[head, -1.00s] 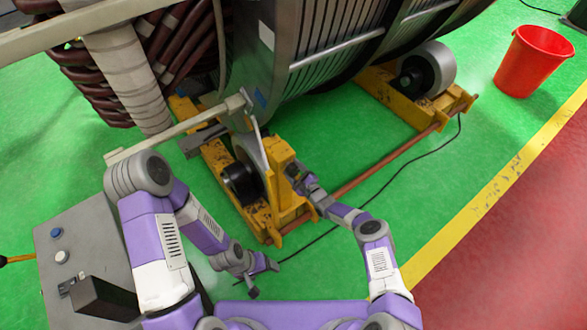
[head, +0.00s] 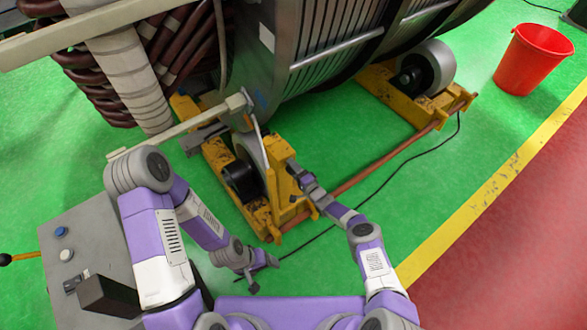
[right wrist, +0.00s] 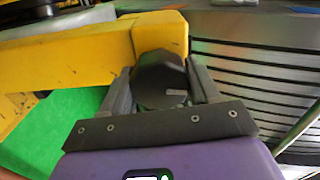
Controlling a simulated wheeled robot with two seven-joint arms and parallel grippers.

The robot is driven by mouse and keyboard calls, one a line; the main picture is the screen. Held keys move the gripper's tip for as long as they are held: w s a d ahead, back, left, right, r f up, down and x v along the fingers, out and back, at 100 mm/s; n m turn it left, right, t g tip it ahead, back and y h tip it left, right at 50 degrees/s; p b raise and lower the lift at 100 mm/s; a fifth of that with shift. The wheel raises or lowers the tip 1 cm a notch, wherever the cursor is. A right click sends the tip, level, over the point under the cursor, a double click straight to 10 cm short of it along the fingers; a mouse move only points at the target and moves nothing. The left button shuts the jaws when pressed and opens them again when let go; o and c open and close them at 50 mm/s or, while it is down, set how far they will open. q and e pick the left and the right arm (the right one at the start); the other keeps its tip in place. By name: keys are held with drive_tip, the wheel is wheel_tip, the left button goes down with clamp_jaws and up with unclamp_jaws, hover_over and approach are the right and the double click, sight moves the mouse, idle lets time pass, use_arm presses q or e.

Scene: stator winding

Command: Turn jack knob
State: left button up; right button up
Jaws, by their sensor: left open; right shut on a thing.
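The jack knob (right wrist: 160,78) is a dark, faceted knob on the end of the yellow jack frame (right wrist: 70,48) in the right wrist view. My right gripper (right wrist: 160,88) is shut on it, one finger on each side. In the head view my right gripper (head: 298,174) is at the upright yellow part of the jack stand (head: 280,165), and hides the knob there. My left gripper (head: 262,276) is open and empty, low over the green floor, apart from the stand.
The large ribbed stator (head: 330,40) rests on rollers (head: 428,66) above the yellow stands. A brown bar (head: 375,170) and a black cable (head: 400,180) run along the floor. A red bucket (head: 533,60) stands far right. A grey control box (head: 85,255) is at left.

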drive_tip(key=shift+d+n, duration=0.1)
drive_tip(key=shift+n, duration=0.8)
drive_tip(key=o, duration=1)
drive_tip(key=shift+o, duration=0.2)
drive_tip(key=p+v, duration=0.4)
drive_tip(key=v, duration=0.3)
drive_tip(key=shift+s, duration=0.2)
drive_tip(key=shift+d, duration=0.15)
